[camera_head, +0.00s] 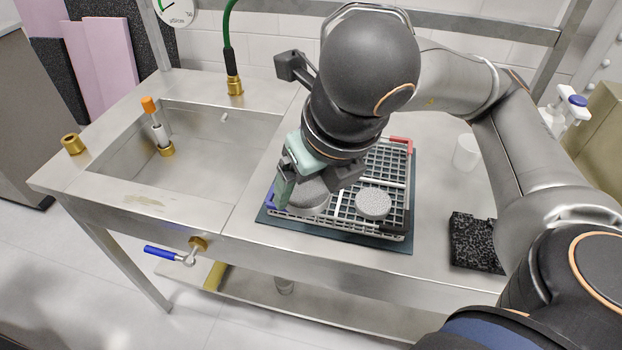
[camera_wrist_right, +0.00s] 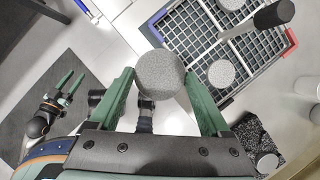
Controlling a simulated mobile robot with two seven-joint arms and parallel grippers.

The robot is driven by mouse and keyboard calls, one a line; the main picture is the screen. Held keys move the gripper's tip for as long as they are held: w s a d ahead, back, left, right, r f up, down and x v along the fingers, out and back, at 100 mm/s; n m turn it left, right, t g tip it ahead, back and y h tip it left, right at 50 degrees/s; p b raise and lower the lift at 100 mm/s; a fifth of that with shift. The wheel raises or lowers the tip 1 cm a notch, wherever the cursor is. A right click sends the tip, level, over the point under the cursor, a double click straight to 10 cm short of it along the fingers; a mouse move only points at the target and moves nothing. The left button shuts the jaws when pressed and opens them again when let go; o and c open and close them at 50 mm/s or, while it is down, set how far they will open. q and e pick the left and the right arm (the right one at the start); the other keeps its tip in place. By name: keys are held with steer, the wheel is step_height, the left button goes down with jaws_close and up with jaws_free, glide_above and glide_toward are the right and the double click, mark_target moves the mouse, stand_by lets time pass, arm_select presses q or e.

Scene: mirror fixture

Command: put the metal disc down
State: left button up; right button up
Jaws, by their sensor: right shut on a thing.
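A grey speckled metal disc (camera_head: 312,197) is held between the green fingers of my right gripper (camera_head: 308,188), over the left front part of the rack (camera_head: 347,218). The gripper hides part of the disc in the head view. In the right wrist view the disc (camera_wrist_right: 160,75) shows between both fingertips, beside the rack's edge; I cannot tell its exact height. A second speckled disc (camera_head: 373,203) lies flat on the rack's front right part. My left gripper (camera_wrist_right: 68,83) shows in the right wrist view, its green fingers apart and empty.
The rack sits on a dark mat (camera_head: 268,219) on the steel counter. A black rough block (camera_head: 474,242) and a white cup (camera_head: 466,152) stand to its right. A sink (camera_head: 205,150) lies to the left. A pale round thing (camera_wrist_right: 232,4) shows at the wrist view's top edge.

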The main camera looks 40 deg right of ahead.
steer(key=shift+w+d+p, duration=0.35)
steer(key=shift+w+p, duration=0.05)
steer(key=shift+p, duration=0.3)
steer(key=w+d+f, duration=0.1)
steer(key=w+f, duration=0.1)
steer(key=w+d+f, duration=0.4)
steer(key=f, duration=0.1)
steer(key=shift+w+d+b, duration=0.1)
steer(key=shift+w+b, duration=0.3)
steer(key=shift+w+f, duration=0.2)
steer(key=shift+f, duration=0.1)
steer(key=shift+w+d+f, duration=0.15)
steer(key=shift+d+f, duration=0.05)
steer(key=shift+f, duration=0.05)
steer(key=f, duration=0.3)
steer(key=shift+w+d+f, duration=0.15)
steer(key=shift+w, duration=0.05)
steer(key=shift+f, duration=0.1)
